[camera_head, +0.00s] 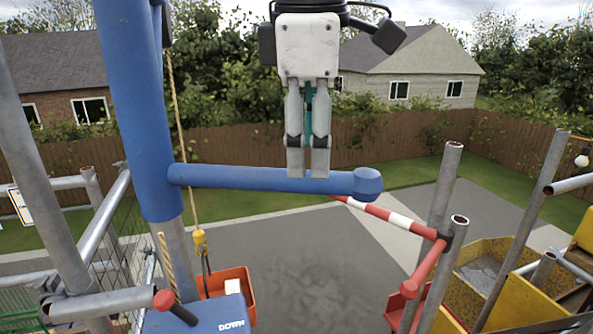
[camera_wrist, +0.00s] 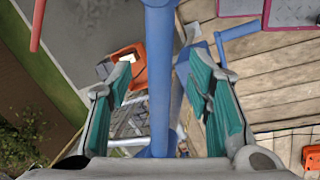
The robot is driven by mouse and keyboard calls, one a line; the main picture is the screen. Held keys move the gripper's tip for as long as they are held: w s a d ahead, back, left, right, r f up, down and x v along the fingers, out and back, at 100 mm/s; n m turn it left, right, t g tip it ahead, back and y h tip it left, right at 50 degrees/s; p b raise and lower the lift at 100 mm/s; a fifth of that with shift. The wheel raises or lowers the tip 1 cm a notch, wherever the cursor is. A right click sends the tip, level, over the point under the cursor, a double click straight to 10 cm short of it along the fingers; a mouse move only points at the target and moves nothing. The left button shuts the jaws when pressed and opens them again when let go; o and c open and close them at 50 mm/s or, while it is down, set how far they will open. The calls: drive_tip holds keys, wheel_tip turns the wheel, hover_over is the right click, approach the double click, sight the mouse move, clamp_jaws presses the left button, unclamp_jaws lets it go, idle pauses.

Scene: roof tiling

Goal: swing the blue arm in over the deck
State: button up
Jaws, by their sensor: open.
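The blue arm (camera_head: 260,178) is a level bar running right from a thick blue post (camera_head: 140,100) to a faceted end knob (camera_head: 368,185). My gripper (camera_head: 308,174) points down at the bar, left of the knob, its fingertips overlapping the bar in the head view. In the wrist view the blue arm (camera_wrist: 160,90) runs lengthwise between the two open teal-padded fingers, with gaps on both sides. The wooden deck (camera_wrist: 275,85) lies below, to the right.
A blue box marked DOWN (camera_head: 205,316) with a red-knobbed lever (camera_head: 164,299) stands below. Scaffold poles rise at left and right. A red-and-white rail (camera_head: 390,216) lies beyond the bar. A yellow skip (camera_head: 480,275) stands at right. Grey paving beyond is open.

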sight(310, 172)
drive_tip(key=shift+x, duration=2.35)
clamp_jaws()
